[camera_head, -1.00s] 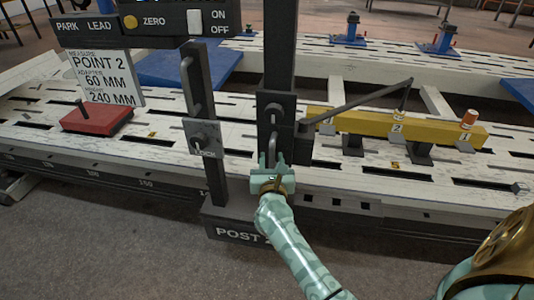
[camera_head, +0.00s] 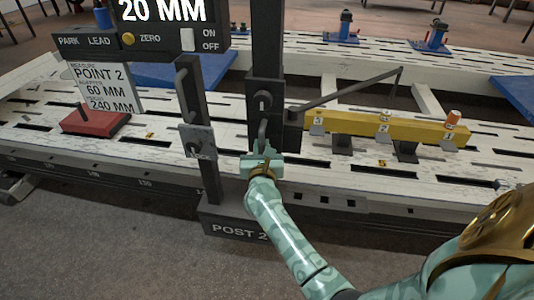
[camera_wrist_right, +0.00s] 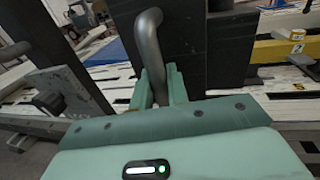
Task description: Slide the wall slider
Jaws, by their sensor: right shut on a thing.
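The wall slider is a dark block (camera_head: 263,97) on the upright black post (camera_head: 268,40), with a bent grey handle (camera_head: 262,132) low on its front. My right gripper (camera_head: 261,158) is shut on the handle. In the right wrist view the handle (camera_wrist_right: 148,42) runs down between my right fingers (camera_wrist_right: 160,85), and the grip hides its lower end. A thin pointer arm (camera_head: 350,90) reaches right from the slider, over the yellow bar (camera_head: 365,127). My left gripper is not in view.
A display box (camera_head: 150,38) reading 20 MM stands at upper left, above a card (camera_head: 105,88) and a red block (camera_head: 96,122). A thinner post (camera_head: 190,95) with a clamp plate (camera_head: 198,142) stands left of the slider. The slotted white bench (camera_head: 60,130) lies behind.

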